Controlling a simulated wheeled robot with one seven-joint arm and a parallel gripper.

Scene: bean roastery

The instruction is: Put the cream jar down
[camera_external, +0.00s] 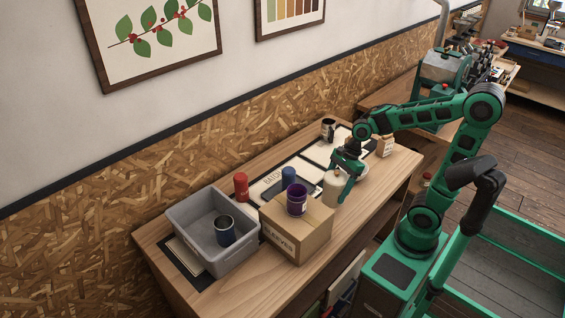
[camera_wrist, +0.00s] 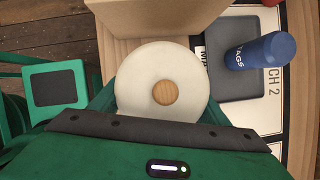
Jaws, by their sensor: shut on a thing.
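The cream jar (camera_external: 331,188) is at the table's near side, just right of the cardboard box, in the external view. In the wrist view I look down on the cream jar (camera_wrist: 140,80), a round pale lid with a wooden knob in its middle. My gripper (camera_external: 343,178) is shut on the cream jar, with the green jaws on either side of it; the jar looks upright. Its underside is hidden in the wrist view, and I cannot tell whether it touches the table.
A red can (camera_external: 241,186) and a blue can (camera_external: 289,176) stand behind. A dark cup (camera_external: 328,129) stands farther back.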

